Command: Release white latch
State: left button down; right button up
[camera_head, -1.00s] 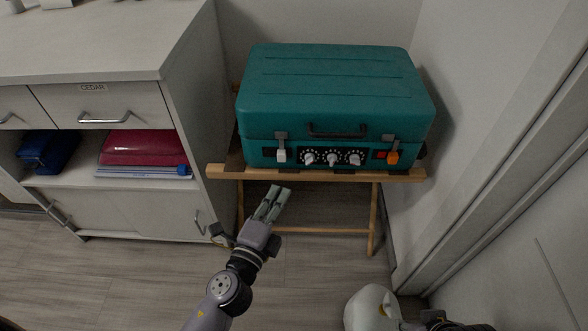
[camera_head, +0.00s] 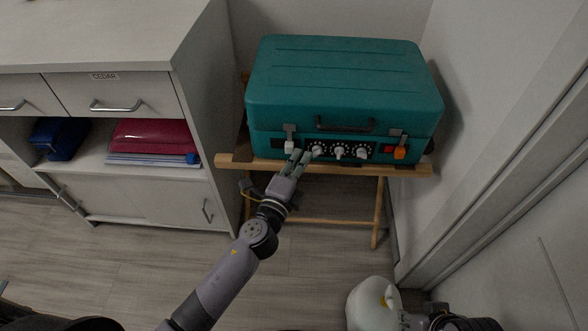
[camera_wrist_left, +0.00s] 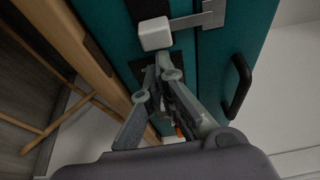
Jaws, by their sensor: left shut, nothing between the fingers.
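The white latch (camera_head: 289,146) is on the front left of the closed teal case (camera_head: 342,85). In the left wrist view the white latch (camera_wrist_left: 155,33) is a pale block on a grey metal strap, just beyond my fingertips. My left gripper (camera_head: 301,155) is shut and empty, with its tips in front of the case just below and right of the latch. In the left wrist view my left gripper (camera_wrist_left: 163,68) seems very close to the latch; I cannot tell whether they touch. My right gripper is not clearly visible; only part of that arm shows at the bottom right.
The case stands on a wooden folding stand (camera_head: 400,169). An orange latch (camera_head: 400,152), knobs (camera_head: 339,152) and a dark handle (camera_head: 345,125) are on its front. A cabinet (camera_head: 205,120) stands at left, a wall at right. The floor in front is mostly clear.

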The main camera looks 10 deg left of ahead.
aim_at(291, 152)
pick_arm(q)
jog(key=shift+w, duration=0.4)
jog(key=a, duration=0.3)
jog(key=shift+s, duration=0.2)
